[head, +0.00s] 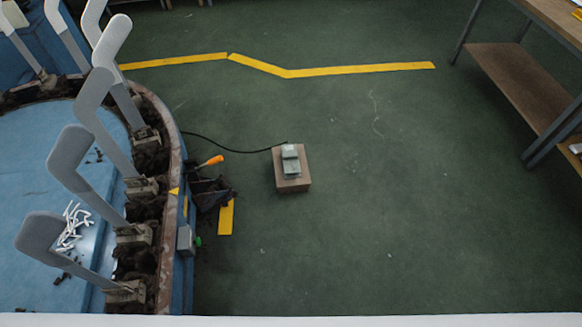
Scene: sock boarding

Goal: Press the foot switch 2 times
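The foot switch (290,158) is a small grey-green pedal unit. It sits on a brown block (293,183) on the green floor, near the middle of the head view. A black cable (233,148) runs from it left to the blue machine. Neither of my grippers shows in the head view, and nothing touches the switch. Whether the pedal is pressed is too small to tell.
A round blue machine (183,270) with several upright grey sock boards (72,160) fills the left. An orange-handled tool (210,161) sits in a dark holder on its side. Yellow tape (350,70) crosses the floor. A shelf table (515,85) stands at right. Floor around the switch is clear.

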